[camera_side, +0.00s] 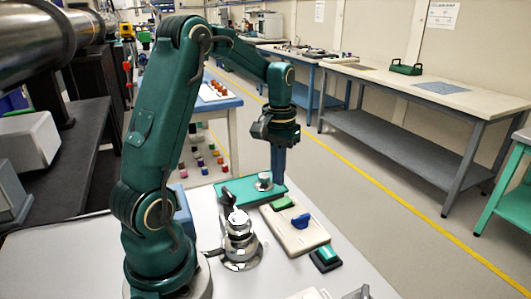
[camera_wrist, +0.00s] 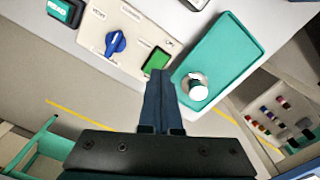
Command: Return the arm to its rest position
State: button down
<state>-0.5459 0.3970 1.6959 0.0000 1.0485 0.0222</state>
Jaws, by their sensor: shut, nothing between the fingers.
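My gripper (camera_side: 278,178) hangs from my green arm, pointing down over the far side of the white table (camera_side: 330,268). Its dark blue fingers are closed together with nothing between them; they also show in the wrist view (camera_wrist: 161,75). In the side view the fingertips appear close to the teal tray (camera_side: 236,191); I cannot tell the exact height above the table. A small silver cylinder (camera_side: 264,181) stands on the tray; its white top shows in the wrist view (camera_wrist: 198,90). My arm is bent at the elbow and reaches forward.
A beige panel (camera_side: 304,240) with a blue knob (camera_side: 301,221) and a green rocker (camera_side: 282,203) lies beside the tray. A green button box (camera_side: 325,258) and a silver stand (camera_side: 240,240) are nearer. A pipe (camera_side: 40,35) runs at upper left. The floor aisle right is clear.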

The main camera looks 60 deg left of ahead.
jog(key=shift+r, duration=0.8)
jog(key=s+d+r+m+t, duration=0.55)
jog(key=d+r, duration=0.35)
jog(key=d, duration=0.4)
jog(key=s+d+f, duration=0.2)
jog(key=s+f, duration=0.1)
jog(key=s, duration=0.2)
jog(key=shift+s+d+f, duration=0.2)
jog(key=shift+s+d, duration=0.05)
jog(key=shift+d, duration=0.05)
jog(key=shift+m, duration=0.25)
